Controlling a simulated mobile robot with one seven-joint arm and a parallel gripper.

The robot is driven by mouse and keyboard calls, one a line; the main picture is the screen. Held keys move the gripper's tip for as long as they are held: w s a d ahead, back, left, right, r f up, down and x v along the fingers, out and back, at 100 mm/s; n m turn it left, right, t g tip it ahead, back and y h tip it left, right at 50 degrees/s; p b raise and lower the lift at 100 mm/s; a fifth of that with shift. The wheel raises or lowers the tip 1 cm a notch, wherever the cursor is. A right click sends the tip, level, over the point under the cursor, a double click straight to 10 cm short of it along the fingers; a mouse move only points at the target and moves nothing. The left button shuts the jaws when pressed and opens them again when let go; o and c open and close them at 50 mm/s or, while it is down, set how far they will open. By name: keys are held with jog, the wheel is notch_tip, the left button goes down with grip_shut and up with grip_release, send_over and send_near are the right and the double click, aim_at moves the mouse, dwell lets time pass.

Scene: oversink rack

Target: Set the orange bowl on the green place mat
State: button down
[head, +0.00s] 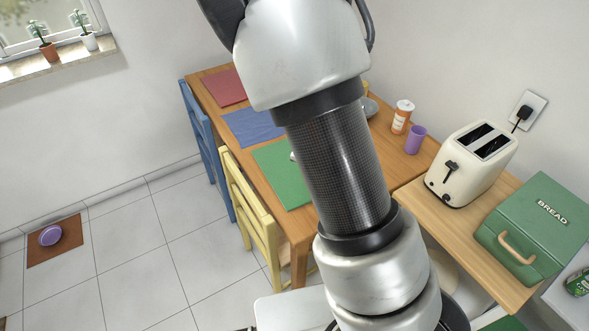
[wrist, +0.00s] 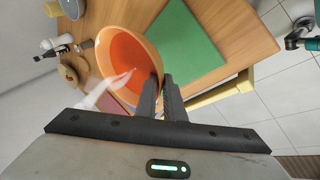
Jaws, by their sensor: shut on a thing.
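The orange bowl (wrist: 118,62) shows in the wrist view, with my gripper (wrist: 162,82) shut on its right-hand rim. The bowl looks held above the wooden table, tilted toward the camera; its exact height cannot be told. The green place mat (wrist: 189,42) lies on the table just right of the bowl in the wrist view, and looks bare there. In the head view the green place mat (head: 279,174) is partly covered by my arm. The bowl and my gripper are hidden in the head view.
A blue mat (head: 253,127) and a red mat (head: 223,87) lie farther along the table (head: 299,228). A yellow chair (head: 252,212) and a blue chair (head: 201,130) stand along its left side. A purple cup (head: 415,140), a white-capped bottle (head: 401,117) and a toaster (head: 470,165) are to the right.

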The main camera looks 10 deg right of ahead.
jog(key=f+n, duration=0.1)
jog(key=f+n+y+b, duration=0.1)
jog(key=w+d+f+n+y, duration=0.1)
jog(key=n, duration=0.1)
jog(key=shift+f+b, duration=0.35)
jog(key=shift+b, duration=0.05)
jog(key=f+n+b, duration=0.1)
jog(key=f+b, duration=0.1)
jog(key=f, duration=0.1)
jog(key=f+y+b, duration=0.1)
jog(key=f+b, duration=0.1)
jog(key=f, duration=0.2)
jog(key=f+n+b, duration=0.1)
jog(key=f+b, duration=0.1)
jog(key=f, duration=0.2)
jog(key=shift+a+f+n+y, duration=0.25)
jog(key=shift+n+y, duration=0.05)
jog(key=shift+f, duration=0.15)
jog(key=c, duration=1.9)
grip_release()
jog(key=shift+s, duration=0.1)
jog(key=shift+o, duration=0.2)
